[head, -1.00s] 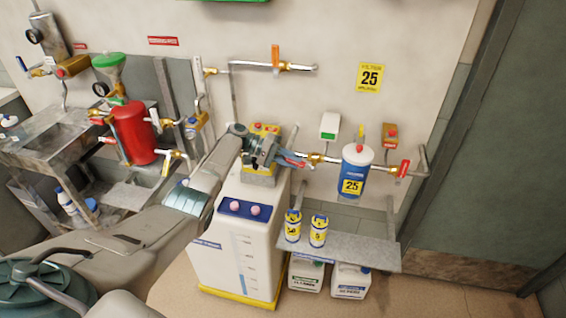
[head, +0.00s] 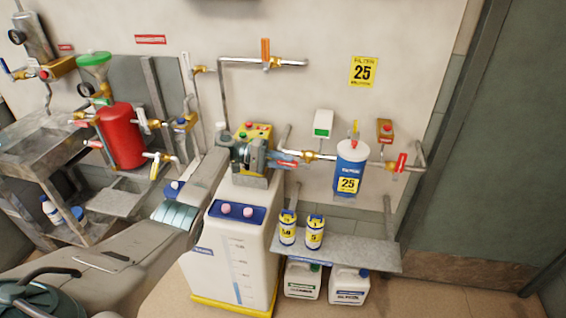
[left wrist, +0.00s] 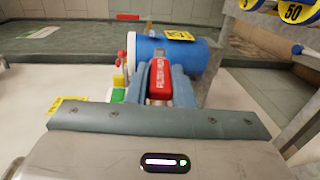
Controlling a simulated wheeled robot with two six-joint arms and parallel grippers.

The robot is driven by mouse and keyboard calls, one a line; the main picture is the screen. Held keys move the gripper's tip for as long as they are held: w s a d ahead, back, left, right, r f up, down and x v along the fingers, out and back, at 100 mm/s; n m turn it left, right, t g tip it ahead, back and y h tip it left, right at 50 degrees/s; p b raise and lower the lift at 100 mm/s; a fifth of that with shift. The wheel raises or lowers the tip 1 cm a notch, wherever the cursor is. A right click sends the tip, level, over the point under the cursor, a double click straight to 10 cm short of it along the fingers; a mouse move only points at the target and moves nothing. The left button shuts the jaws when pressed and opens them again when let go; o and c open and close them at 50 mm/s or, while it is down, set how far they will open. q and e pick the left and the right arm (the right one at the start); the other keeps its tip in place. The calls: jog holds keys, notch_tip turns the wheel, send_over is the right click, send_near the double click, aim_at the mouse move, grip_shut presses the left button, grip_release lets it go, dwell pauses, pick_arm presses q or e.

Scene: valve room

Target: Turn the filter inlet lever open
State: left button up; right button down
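The filter inlet lever (left wrist: 160,82) is red with white lettering. In the left wrist view it stands between the two blue-grey fingers of my left gripper (left wrist: 161,88), which close against both its sides. In the head view the left gripper (head: 284,163) is at the brass inlet valve (head: 309,156), just left of the filter, and partly hides the lever. The filter housing (head: 351,168) is blue with a white top and a yellow 25 label; it also lies behind the lever in the left wrist view (left wrist: 196,57). My right gripper is not in view.
A red outlet lever (head: 401,162) is right of the filter. An orange lever (head: 265,50) is on the pipe above. A white tank (head: 232,258) stands below my left arm. A shelf (head: 365,252) with two small bottles is below the filter. Floor at right is clear.

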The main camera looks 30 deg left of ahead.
pick_arm(q)
jog(key=o, duration=0.3)
jog(key=shift+o, duration=0.7)
jog(key=shift+a, duration=0.35)
jog(key=b+v, duration=0.4)
jog(key=v, duration=0.6)
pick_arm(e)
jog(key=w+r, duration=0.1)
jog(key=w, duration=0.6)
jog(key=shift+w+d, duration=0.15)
